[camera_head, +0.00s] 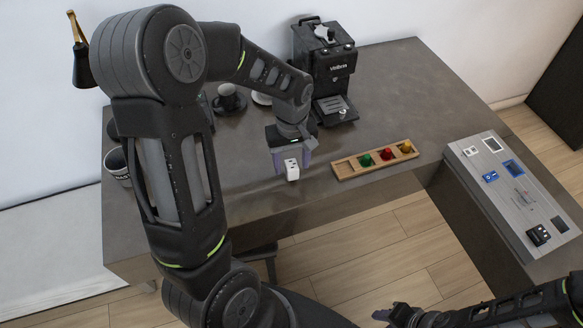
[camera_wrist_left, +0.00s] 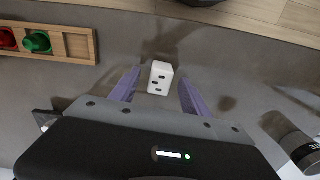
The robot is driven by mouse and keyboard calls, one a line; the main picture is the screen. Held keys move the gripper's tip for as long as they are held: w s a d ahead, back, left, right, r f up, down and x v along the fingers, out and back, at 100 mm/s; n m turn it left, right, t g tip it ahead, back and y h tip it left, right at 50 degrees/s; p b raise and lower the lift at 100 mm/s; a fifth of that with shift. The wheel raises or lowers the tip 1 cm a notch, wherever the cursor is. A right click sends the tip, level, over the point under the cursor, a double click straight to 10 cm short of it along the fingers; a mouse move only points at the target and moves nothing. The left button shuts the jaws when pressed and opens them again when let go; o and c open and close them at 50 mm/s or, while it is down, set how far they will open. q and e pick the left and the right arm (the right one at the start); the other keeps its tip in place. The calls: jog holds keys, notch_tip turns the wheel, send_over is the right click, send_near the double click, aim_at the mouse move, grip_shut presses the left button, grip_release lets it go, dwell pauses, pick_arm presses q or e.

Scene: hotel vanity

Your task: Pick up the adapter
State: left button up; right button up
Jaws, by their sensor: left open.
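The adapter (camera_head: 292,170) is a small white block with dark socket holes, on the grey counter near its front edge. In the left wrist view the adapter (camera_wrist_left: 160,78) lies between the tips of the two purple fingers, with a gap on each side. My left gripper (camera_head: 291,162) is open and reaches down over the adapter; its fingers also show in the left wrist view (camera_wrist_left: 157,88). Whether the fingers touch the counter is unclear. My right gripper (camera_head: 388,314) is at the bottom of the head view, away from the counter, and its fingers are hard to make out.
A wooden tray (camera_head: 346,169) with green, red and yellow capsules lies just right of the adapter. A black coffee machine (camera_head: 326,65) stands behind. A dark cup (camera_head: 228,97) and a mug (camera_head: 117,165) are to the left. A panel (camera_head: 518,195) with several devices lies at right.

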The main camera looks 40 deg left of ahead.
pick_arm(q)
jog(key=shift+f, duration=0.8)
grip_shut()
dwell(0.4)
